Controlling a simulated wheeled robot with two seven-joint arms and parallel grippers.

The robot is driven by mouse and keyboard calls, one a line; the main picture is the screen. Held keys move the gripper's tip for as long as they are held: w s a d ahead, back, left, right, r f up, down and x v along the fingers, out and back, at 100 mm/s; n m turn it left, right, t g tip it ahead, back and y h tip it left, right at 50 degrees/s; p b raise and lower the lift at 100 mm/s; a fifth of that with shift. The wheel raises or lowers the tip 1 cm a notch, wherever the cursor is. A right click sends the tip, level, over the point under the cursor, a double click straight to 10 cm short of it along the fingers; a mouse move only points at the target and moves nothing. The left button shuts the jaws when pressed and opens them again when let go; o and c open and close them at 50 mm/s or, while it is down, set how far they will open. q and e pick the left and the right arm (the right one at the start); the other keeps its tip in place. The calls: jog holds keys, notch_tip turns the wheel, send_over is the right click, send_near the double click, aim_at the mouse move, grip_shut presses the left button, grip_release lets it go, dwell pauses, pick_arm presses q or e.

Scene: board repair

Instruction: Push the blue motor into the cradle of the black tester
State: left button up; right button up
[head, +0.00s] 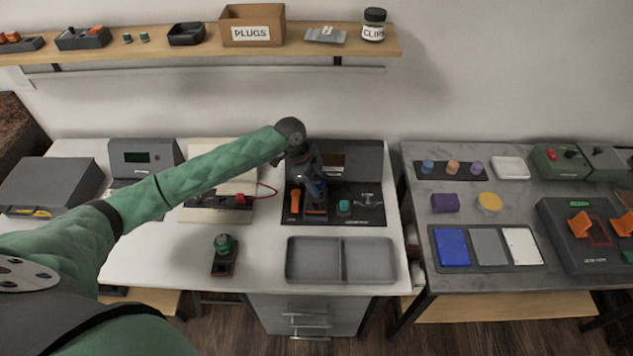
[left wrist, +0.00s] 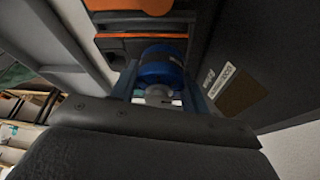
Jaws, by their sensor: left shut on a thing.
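The black tester (head: 372,216) stands at the back right of the white table, with an orange part, a teal knob and a raised back panel. My left gripper (head: 316,190) is over the tester's left half, reaching down. In the left wrist view the blue motor (left wrist: 162,64) sits between its fingers, and the gripper is shut on it. A black housing with orange parts (left wrist: 125,42) is just beyond the motor. The cradle is hidden behind the gripper and motor, so I cannot tell whether the motor is seated in it. My right gripper is not in view.
A grey two-part tray (head: 341,279) lies in front of the tester. A small dark base with a green-topped part (head: 223,248) stands left of it. A red-and-black probe with a red wire (head: 240,199) lies under my arm. A wall shelf (head: 190,51) runs above.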

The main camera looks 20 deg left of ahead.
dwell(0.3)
pick_arm(q)
jog(key=shift+p, duration=0.3)
jog(key=shift+f, duration=0.35)
dwell(0.9)
jog(key=shift+f, duration=0.15)
dwell(0.5)
jog(key=shift+f, duration=0.45)
dwell(1.0)
